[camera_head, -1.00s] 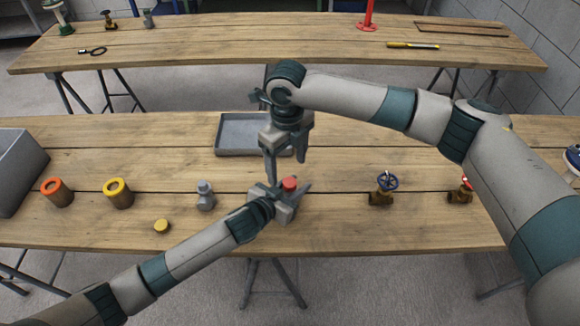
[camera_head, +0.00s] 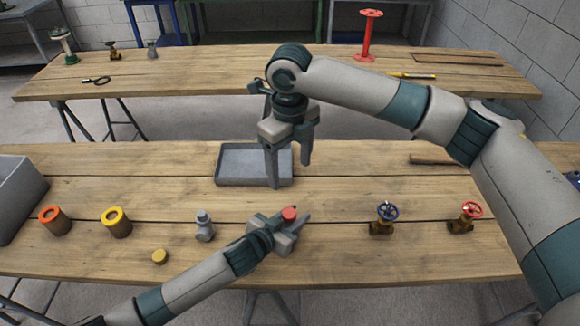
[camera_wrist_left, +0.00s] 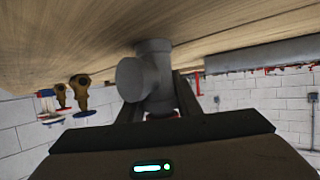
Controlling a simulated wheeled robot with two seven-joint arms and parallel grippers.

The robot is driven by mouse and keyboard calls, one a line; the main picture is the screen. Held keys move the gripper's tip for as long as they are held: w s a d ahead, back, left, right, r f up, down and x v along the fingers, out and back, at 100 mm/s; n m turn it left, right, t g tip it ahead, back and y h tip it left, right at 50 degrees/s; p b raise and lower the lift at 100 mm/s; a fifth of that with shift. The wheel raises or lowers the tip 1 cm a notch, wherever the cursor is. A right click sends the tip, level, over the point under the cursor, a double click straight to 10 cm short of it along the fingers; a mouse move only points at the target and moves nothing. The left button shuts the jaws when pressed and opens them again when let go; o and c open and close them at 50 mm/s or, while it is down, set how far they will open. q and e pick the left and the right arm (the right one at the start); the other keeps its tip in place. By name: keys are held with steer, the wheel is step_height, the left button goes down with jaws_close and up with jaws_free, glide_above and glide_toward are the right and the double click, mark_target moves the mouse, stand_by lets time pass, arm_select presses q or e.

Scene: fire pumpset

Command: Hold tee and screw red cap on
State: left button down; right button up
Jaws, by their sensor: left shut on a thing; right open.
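My left gripper (camera_head: 290,230) is shut on a grey tee, low over the front part of the table. The tee (camera_wrist_left: 146,78) shows between its fingers in the left wrist view, and the gripper hides most of it in the head view. The red cap (camera_head: 289,214) sits at the top of the tee; a sliver of red shows in the wrist view (camera_wrist_left: 163,116). How far it is screwed on cannot be told. My right gripper (camera_head: 289,174) is open and empty above and behind the cap, fingers pointing down, apart from it.
A grey tray (camera_head: 230,165) lies behind. To the left stand a grey fitting (camera_head: 204,228), a yellow cap (camera_head: 160,257), and yellow-topped (camera_head: 117,224) and orange-topped (camera_head: 55,222) cylinders. Blue-wheel (camera_head: 384,217) and red-wheel (camera_head: 464,219) valves stand right.

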arm_select(q)
steer(key=c, duration=1.3)
jaws_free()
steer(key=shift+s+a+f, duration=0.1)
steer(key=shift+f, duration=0.2)
steer(key=shift+o, duration=0.5)
steer(key=shift+r, duration=0.1)
steer(key=shift+r, duration=0.1)
steer(key=b+v, duration=0.3)
steer(key=v, duration=1.4)
